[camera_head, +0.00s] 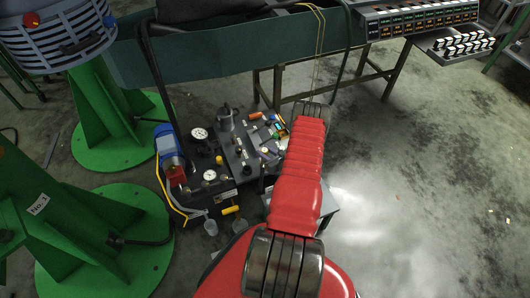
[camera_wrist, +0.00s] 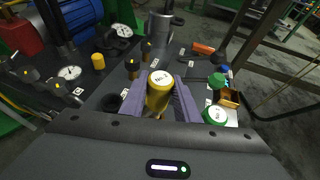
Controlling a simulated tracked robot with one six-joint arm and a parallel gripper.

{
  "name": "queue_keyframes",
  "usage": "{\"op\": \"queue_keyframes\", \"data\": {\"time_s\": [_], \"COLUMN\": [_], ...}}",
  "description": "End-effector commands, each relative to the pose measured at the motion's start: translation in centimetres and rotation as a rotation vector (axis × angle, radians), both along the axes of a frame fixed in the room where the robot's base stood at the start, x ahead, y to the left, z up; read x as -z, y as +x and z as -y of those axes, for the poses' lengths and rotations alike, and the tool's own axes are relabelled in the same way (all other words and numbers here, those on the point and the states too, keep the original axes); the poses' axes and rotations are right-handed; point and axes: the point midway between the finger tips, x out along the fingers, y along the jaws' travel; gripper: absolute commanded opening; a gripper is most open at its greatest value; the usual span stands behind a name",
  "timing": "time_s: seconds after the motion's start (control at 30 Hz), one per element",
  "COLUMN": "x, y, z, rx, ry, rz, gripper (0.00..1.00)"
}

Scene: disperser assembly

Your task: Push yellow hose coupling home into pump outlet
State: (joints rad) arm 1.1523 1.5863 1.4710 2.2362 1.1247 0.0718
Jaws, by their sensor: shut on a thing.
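My gripper (camera_wrist: 160,106) is shut on a yellow cylindrical piece with a white labelled top, which I take for the hose coupling (camera_wrist: 158,100). It stands roughly upright between the two purple fingers. Its lower end is hidden, so I cannot tell whether it sits in anything. In the head view my red arm hides the gripper and the held piece. The pump, a blue motor (camera_head: 166,140) with a red block (camera_head: 176,175), stands at the left of the bench; the blue motor also shows in the wrist view (camera_wrist: 82,14). I cannot make out the pump outlet.
Pressure gauges (camera_wrist: 69,73) and small yellow-topped fittings (camera_wrist: 98,61) stand left of the gripper. A yellow hose (camera_head: 168,198) hangs at the bench's left. Open floor lies right.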

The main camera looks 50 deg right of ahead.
Motion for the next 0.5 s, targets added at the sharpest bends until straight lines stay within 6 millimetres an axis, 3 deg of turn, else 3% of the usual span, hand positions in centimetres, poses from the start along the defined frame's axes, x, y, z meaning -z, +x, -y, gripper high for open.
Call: {"op": "queue_keyframes", "data": {"time_s": [0.5], "x": [0.83], "y": [0.04], "z": [0.05], "rx": [0.0], "ry": [-0.001], "rz": [0.002], "gripper": [0.0]}}
